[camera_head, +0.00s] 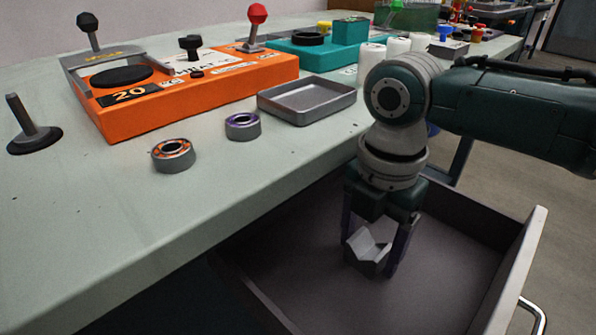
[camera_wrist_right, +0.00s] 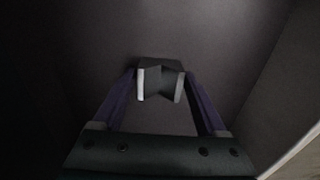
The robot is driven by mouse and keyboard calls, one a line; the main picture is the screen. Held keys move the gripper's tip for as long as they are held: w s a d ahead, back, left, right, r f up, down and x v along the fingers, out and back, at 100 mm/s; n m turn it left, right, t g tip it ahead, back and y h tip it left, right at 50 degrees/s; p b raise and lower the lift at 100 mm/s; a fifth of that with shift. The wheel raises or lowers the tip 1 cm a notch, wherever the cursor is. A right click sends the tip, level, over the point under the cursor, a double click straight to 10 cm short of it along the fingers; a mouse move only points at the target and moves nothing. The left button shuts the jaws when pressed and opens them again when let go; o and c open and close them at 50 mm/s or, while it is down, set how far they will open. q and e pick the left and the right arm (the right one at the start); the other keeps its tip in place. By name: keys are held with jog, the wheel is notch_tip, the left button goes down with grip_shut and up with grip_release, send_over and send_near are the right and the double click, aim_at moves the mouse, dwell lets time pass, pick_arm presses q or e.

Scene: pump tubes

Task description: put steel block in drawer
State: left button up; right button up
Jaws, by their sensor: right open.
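The steel block (camera_head: 366,252), a grey block with a V-shaped notch, is inside the open drawer (camera_head: 462,262). My right gripper (camera_head: 369,262) reaches down into the drawer with its fingers open on either side of the block. In the right wrist view the block (camera_wrist_right: 160,80) sits between the fingertips of the right gripper (camera_wrist_right: 159,74), with the dark drawer floor behind it. Whether the block rests fully on the drawer floor is hard to tell. My left gripper is not in view.
The worktable holds an orange pump unit (camera_head: 190,88), a shallow grey tray (camera_head: 306,100), two ring-shaped parts (camera_head: 173,155) (camera_head: 242,126) and a black peg stand (camera_head: 33,138). The drawer's front wall and handle (camera_head: 530,312) are at the right. Drawer floor around the block is clear.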

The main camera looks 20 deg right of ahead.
aim_at(368, 251)
notch_tip(368, 251, up, 12)
jog(key=p, duration=0.5)
jog(key=s+a+f+m+t+y, duration=0.2)
jog(key=s+a+f+m, duration=0.2)
jog(key=s+a+m, duration=0.55)
jog(key=s+d+m, duration=0.2)
jog(key=m, duration=0.1)
jog(key=s+d+r+m+t+h, duration=0.1)
jog(key=s+d+m, duration=0.1)
jog(key=s+m, duration=0.1)
jog(key=s+d+r+m, duration=0.1)
jog(key=s+d+m, duration=0.1)
jog(key=m, duration=0.3)
jog(key=shift+s+d+t+h, duration=0.3)
jog(key=shift+s+d, duration=0.1)
jog(key=shift+s, duration=0.1)
jog(key=shift+d+r, duration=0.1)
jog(key=shift+d, duration=0.05)
